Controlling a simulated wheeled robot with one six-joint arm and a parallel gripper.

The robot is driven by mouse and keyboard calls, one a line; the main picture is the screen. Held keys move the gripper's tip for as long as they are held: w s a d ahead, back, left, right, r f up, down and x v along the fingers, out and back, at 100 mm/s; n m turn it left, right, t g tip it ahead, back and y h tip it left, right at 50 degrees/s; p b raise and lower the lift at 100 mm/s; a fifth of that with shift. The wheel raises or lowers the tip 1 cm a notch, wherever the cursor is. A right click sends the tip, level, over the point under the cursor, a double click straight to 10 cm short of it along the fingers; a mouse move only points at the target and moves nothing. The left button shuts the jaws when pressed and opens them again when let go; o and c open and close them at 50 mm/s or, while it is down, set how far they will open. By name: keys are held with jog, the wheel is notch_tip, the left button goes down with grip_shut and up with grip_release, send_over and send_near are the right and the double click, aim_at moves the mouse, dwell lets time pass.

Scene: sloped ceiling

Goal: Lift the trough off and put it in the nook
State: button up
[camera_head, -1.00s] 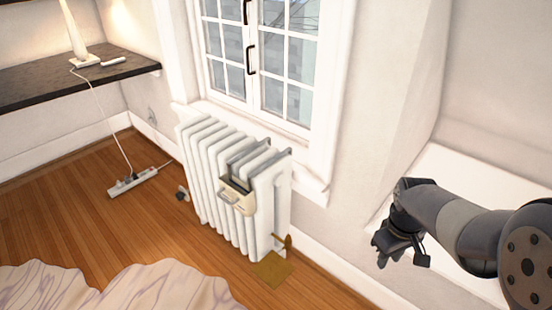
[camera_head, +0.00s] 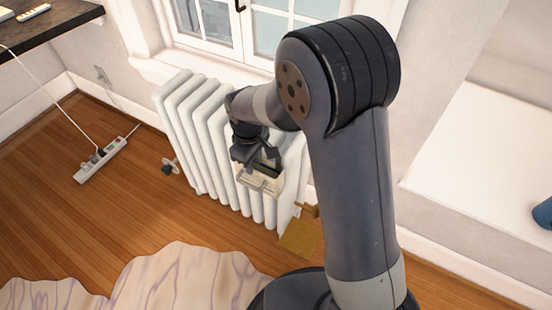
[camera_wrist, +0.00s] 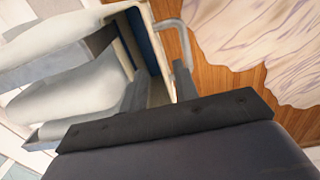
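The cream trough (camera_head: 262,183) hangs on the front of the white radiator (camera_head: 200,140), with its handle on the outer face. It also shows in the wrist view (camera_wrist: 163,62), with a dark blue inside and a metal handle. My gripper (camera_head: 262,158) is at the trough's top, partly hiding it. In the wrist view my gripper's two fingers (camera_wrist: 160,88) stand apart, one on each side of the trough's front wall; I cannot tell whether they touch it. A white recessed ledge (camera_head: 470,150) at the right may be the nook.
The window (camera_head: 255,30) is behind the radiator. A brass-coloured plate (camera_head: 300,238) lies on the floor by the valve. A power strip (camera_head: 100,160) lies at the left, and rumpled pale cloth (camera_head: 180,275) in front. A blue object (camera_head: 543,212) sits at the right edge of the ledge.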

jog(key=shift+w+a+f+b, duration=0.15)
jog(key=shift+f+b, duration=0.2)
jog(key=shift+f, duration=2)
grip_shut()
jog(key=shift+r, duration=0.1)
jog(key=shift+r+p, duration=2.1)
jog(key=shift+r, duration=0.65)
